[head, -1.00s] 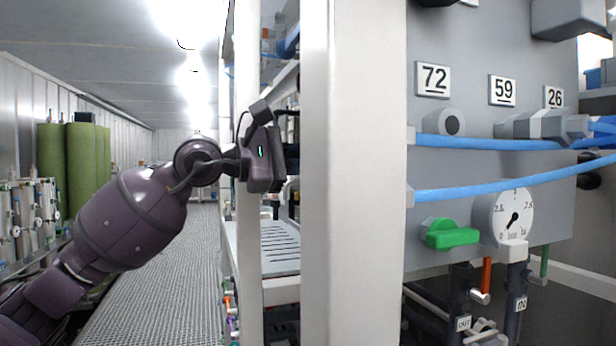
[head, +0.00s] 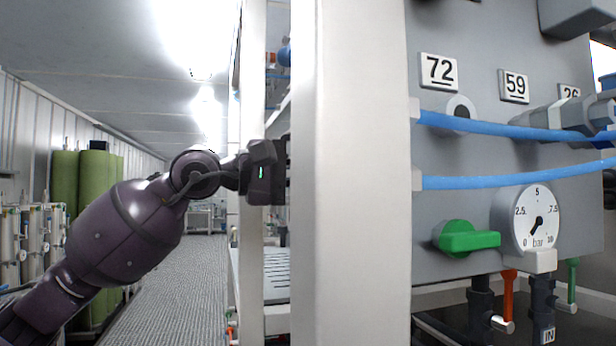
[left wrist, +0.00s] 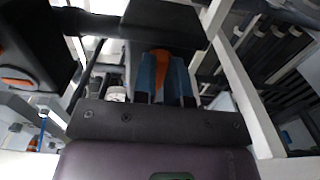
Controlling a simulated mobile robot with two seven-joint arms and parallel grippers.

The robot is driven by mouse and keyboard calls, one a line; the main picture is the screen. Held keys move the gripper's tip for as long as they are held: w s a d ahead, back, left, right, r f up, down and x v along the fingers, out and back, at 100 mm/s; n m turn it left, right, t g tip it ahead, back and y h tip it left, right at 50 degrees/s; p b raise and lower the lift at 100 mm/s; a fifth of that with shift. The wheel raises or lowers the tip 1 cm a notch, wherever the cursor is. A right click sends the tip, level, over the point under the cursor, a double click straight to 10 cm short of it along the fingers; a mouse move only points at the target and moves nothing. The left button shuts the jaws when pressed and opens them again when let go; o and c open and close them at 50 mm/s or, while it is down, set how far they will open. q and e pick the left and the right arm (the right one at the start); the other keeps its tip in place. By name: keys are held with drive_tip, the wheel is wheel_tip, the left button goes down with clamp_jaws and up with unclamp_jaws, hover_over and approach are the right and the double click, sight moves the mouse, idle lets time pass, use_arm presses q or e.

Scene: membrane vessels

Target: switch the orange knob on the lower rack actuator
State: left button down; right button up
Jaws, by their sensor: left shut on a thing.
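In the left wrist view, an orange knob (left wrist: 161,60) shows as a narrow orange strip between the two blue-padded fingers of my left gripper (left wrist: 162,80). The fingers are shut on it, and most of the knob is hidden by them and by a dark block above. In the head view my left arm comes in from the left, and its dark wrist sits at the rack. The fingers and the knob are hidden behind the white post there. My right gripper is not in view.
A wide white post (head: 350,170) stands close in front. To its right, a grey panel (head: 450,215) carries a green knob (head: 468,238), a pressure gauge (head: 535,222) and blue hoses (head: 500,180). The aisle floor (head: 185,280) is clear. Another orange part (left wrist: 18,83) is at the left wrist view's left.

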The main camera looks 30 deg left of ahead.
use_arm(q)
drive_tip(key=c, duration=1.2)
unclamp_jaws()
drive_tip(key=shift+o, duration=0.2)
drive_tip(key=shift+a, duration=0.1)
drive_tip(key=v, duration=1)
drive_tip(key=shift+s+a, duration=0.15)
drive_tip(key=shift+s, duration=0.2)
